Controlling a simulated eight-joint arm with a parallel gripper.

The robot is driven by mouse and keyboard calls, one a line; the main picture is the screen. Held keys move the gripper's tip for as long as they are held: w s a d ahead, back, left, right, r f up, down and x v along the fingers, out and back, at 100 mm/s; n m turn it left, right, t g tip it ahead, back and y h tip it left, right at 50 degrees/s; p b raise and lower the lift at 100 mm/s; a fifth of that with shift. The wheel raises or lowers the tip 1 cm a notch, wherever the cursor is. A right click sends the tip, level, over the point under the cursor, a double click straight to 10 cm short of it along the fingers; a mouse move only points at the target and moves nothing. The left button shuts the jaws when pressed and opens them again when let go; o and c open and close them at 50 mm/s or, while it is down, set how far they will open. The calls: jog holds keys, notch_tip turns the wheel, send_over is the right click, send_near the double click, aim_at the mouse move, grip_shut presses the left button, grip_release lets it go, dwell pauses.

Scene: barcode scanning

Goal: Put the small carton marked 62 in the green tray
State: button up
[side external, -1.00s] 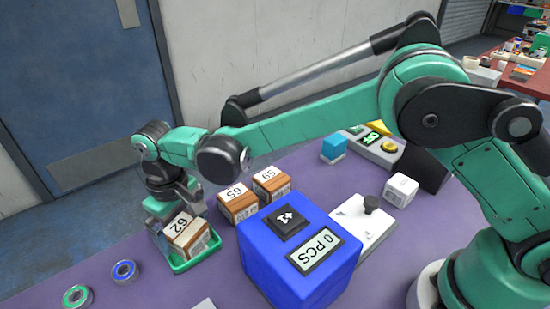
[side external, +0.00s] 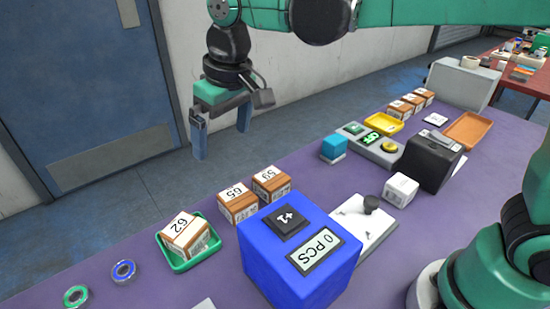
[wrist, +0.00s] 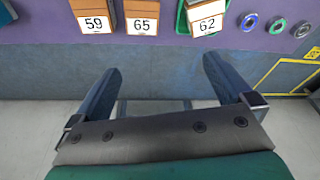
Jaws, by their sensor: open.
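The small carton marked 62 (side external: 184,235) sits in the green tray (side external: 190,266) at the left part of the purple table, slightly tilted in it. In the wrist view carton 62 (wrist: 206,20) shows at the top, with a bit of the tray's green edge (wrist: 182,20). My gripper (side external: 222,145) is raised well above and apart from the carton. Its fingers are spread and empty, also in the wrist view (wrist: 163,75).
Cartons marked 65 (side external: 237,203) and 59 (side external: 271,184) stand right of the tray, beside a blue counter box (side external: 300,260). A black device (side external: 430,160) stands farther right.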

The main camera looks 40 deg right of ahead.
jog(key=s+d+f+m+t, duration=0.1)
jog(key=s+d+f+t, duration=0.1)
jog(key=s+d, duration=0.3)
jog(key=s+d+f+m+t, duration=0.2)
jog(key=s+d+t, duration=0.1)
jog(key=d, duration=0.6)
jog(key=shift+s+d+h, duration=0.15)
jog(key=shift+s+h, duration=0.25)
jog(key=shift+s, duration=0.5)
